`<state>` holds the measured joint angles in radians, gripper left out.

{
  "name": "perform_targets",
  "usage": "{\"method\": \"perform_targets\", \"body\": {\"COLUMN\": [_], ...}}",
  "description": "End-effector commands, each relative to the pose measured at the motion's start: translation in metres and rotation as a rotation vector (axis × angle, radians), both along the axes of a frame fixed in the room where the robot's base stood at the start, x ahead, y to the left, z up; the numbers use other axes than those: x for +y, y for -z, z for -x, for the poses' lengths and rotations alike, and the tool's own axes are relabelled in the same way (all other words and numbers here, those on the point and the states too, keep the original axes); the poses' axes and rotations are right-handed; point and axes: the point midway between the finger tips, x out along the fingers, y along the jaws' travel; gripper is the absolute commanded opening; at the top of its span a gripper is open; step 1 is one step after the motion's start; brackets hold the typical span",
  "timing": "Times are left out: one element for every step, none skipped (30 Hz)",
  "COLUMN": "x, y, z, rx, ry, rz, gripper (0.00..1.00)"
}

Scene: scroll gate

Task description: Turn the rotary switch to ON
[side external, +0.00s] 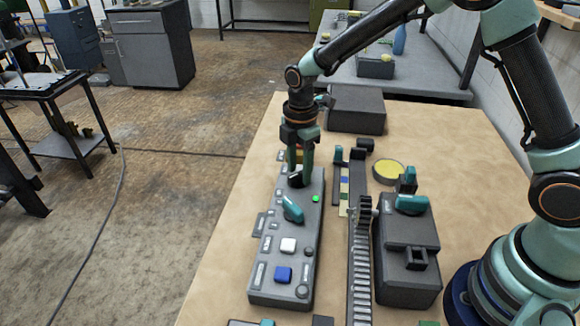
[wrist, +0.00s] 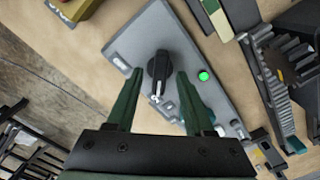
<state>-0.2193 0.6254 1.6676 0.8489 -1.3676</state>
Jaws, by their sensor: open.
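The rotary switch is a black knob with a white pointer mark (wrist: 160,68) on the far end of the grey control panel (side external: 266,262). In the wrist view its pointer end is toward the bottom of the picture, slightly left. A lit green lamp (wrist: 204,76) is to its right; the lamp also shows in the side view (side external: 316,198). My gripper (wrist: 160,76) is open and points down over the knob, one dark green finger on each side, with gaps visible. In the side view my gripper (side external: 300,170) mostly hides the knob.
The panel also carries a teal handle (side external: 292,208), a white button (side external: 288,245) and a blue button (side external: 284,275). To the right stand a toothed rack (side external: 361,265) and a dark box with a teal handle (side external: 410,262). A yellow disc (side external: 389,171) lies behind.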

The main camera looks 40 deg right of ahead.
Motion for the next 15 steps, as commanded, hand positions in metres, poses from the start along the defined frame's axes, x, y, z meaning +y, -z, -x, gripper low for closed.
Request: {"method": "perform_targets", "body": {"x": [0.000, 0.000, 0.000, 0.000, 0.000, 0.000, 0.000, 0.000, 0.000, 0.000, 0.000, 0.000, 0.000, 0.000, 0.000], "y": [-0.003, -0.006, -0.011, -0.015, -0.020, -0.027, -0.033, -0.039, -0.048, -0.054, -0.061, -0.069, -0.075, -0.080, -0.088], "z": [0.000, -0.001, -0.001, -0.001, -0.001, -0.001, -0.001, -0.001, -0.001, -0.001, -0.001, -0.001, -0.001, -0.001, -0.001], "rx": [-0.002, -0.002, -0.004, -0.004, -0.004, -0.006, -0.005, -0.007, -0.006, -0.007, -0.007, -0.006, -0.007, -0.005, -0.006], "ry": [0.000, 0.001, 0.001, 0.001, 0.001, 0.001, 0.000, 0.000, 0.000, 0.000, 0.000, 0.000, 0.000, 0.000, 0.000], "rz": [0.000, 0.000, -0.001, -0.001, -0.001, -0.001, -0.001, -0.001, -0.001, -0.002, -0.001, -0.001, -0.001, -0.001, -0.001], "gripper": [0.53, 0.53, 0.53, 0.53, 0.53, 0.53, 0.53, 0.53, 0.53, 0.53, 0.53, 0.53, 0.53, 0.53, 0.53]}}
